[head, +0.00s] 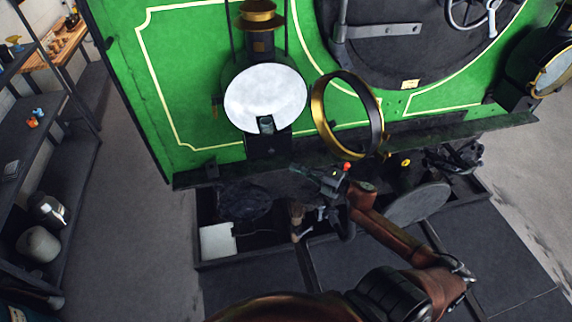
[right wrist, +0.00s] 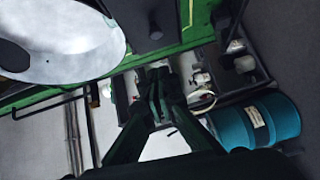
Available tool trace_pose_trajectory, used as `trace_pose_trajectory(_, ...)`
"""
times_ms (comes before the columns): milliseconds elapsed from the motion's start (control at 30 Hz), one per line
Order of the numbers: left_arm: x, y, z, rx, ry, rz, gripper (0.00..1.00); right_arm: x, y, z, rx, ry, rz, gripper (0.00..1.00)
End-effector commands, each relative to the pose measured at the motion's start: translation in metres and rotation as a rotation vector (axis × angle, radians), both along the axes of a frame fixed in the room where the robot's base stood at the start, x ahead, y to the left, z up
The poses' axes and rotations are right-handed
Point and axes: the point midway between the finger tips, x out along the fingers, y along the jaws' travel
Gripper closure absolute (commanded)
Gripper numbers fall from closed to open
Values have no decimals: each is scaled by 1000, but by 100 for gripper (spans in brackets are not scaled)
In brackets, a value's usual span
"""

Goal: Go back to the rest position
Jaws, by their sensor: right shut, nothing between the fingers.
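My right gripper (head: 333,180) is in the middle of the head view, just below the tram's front beam (head: 400,142). It is shut and empty. In the right wrist view its two fingers (right wrist: 155,88) lie together, with nothing visible between them. The brown right arm (head: 400,240) reaches up to it from the lower right. My left gripper is not in view.
A lamp with a round white face (head: 265,98) and a gold ring (head: 318,108) stand close above the gripper, before the green tram front (head: 185,85). A dark tray (head: 270,240) lies below. Shelves (head: 62,165) stand left; grey floor (head: 130,220) between is clear.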

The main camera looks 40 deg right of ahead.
Motion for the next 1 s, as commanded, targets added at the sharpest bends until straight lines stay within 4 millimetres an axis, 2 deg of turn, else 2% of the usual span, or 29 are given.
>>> trace_pose_trajectory(100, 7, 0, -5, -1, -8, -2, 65, -16, -6, -1, 0, 1, -1, 100)
trace_pose_trajectory(200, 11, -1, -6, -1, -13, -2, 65, -22, -8, 0, 1, 1, 0, 100)
trace_pose_trajectory(500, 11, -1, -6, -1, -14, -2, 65, -25, -9, 2, 2, 1, 0, 100)
trace_pose_trajectory(567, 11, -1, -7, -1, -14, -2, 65, -25, -12, -4, 9, 7, -9, 100)
trace_pose_trajectory(633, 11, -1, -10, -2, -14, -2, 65, -26, -20, -20, 32, 27, -38, 100)
trace_pose_trajectory(667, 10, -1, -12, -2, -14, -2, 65, -26, -26, -31, 47, 41, -58, 100)
trace_pose_trajectory(767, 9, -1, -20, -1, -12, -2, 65, -30, -50, -83, 116, 105, -148, 100)
trace_pose_trajectory(900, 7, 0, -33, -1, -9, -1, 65, -46, -83, -178, 242, 224, -304, 100)
trace_pose_trajectory(967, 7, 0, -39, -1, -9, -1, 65, -57, -92, -220, 296, 278, -368, 100)
trace_pose_trajectory(1000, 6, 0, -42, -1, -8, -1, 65, -65, -97, -248, 328, 314, -410, 100)
